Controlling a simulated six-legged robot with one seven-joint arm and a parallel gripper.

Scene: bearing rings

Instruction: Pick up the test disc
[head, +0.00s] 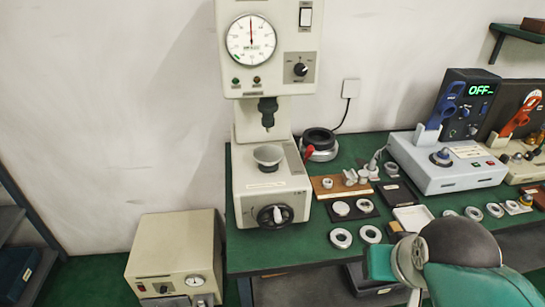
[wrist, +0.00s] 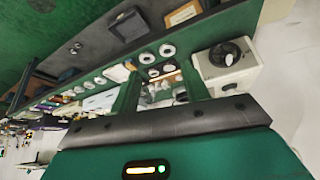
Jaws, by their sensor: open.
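Two pale, solid-looking discs lie on a dark pad on the green bench, a left disc (head: 341,208) and a right disc (head: 364,205). I cannot tell which one is the test disc. Small discs also show between and beyond my fingers in the wrist view, too small to tell apart. The hardness tester (head: 270,187) stands left of the pad, with a cup-shaped support under its plunger. My gripper (wrist: 160,80) is open, its two green fingers apart with nothing held between them. In the head view my arm is at the lower right, apart from the discs.
Two rings, one left (head: 341,238) and one right (head: 370,234), lie near the bench's front edge. A wooden block (head: 328,190) with small parts is behind the pad. A meter box (head: 450,175) stands to the right. A beige cabinet (head: 170,250) is on the floor, left.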

